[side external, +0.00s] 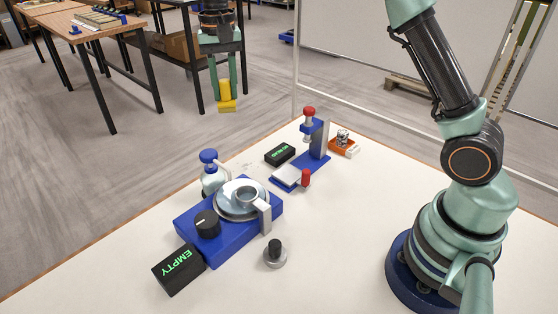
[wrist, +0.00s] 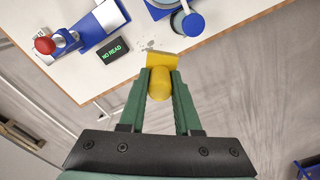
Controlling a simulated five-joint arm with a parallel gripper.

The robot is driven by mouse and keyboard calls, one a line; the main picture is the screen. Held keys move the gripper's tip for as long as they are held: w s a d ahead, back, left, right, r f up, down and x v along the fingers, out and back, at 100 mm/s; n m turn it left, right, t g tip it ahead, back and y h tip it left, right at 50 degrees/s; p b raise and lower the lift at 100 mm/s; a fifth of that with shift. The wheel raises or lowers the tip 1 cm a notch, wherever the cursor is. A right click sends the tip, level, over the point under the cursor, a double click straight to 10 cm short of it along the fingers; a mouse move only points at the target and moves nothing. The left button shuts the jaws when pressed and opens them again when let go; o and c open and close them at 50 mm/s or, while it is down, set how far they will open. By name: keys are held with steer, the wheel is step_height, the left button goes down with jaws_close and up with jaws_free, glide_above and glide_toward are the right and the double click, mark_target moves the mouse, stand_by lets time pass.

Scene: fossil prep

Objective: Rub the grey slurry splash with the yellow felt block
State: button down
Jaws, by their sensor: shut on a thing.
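My gripper (side external: 229,88) is shut on the yellow felt block (side external: 227,106), with a finger on each side of its rounded grip. In the side view both are raised in the air, and the floor behind the table shows behind them. In the wrist view my gripper (wrist: 160,74) points at the table edge, with the felt block (wrist: 163,60) at its tips. The grey slurry splash (side external: 246,167) shows as faint specks on the white table. In the wrist view the splash (wrist: 150,46) lies just past the block, partly hidden by it. Their height apart is unclear there.
A blue-capped bottle (side external: 211,172) and a blue machine with a round dish (side external: 182,222) stand near the splash. A black "NO READ" display (side external: 280,153) and a blue stand (side external: 300,172) are on its other side.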

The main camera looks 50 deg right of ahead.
step_height(320, 180, down, 20)
steer(key=shift+r, duration=0.1)
steer(key=shift+d+f, duration=0.25)
steer(key=shift+d, duration=3.55)
steer(key=shift+a, duration=3.75)
step_height(320, 180, up, 8)
steer(key=shift+r, duration=0.1)
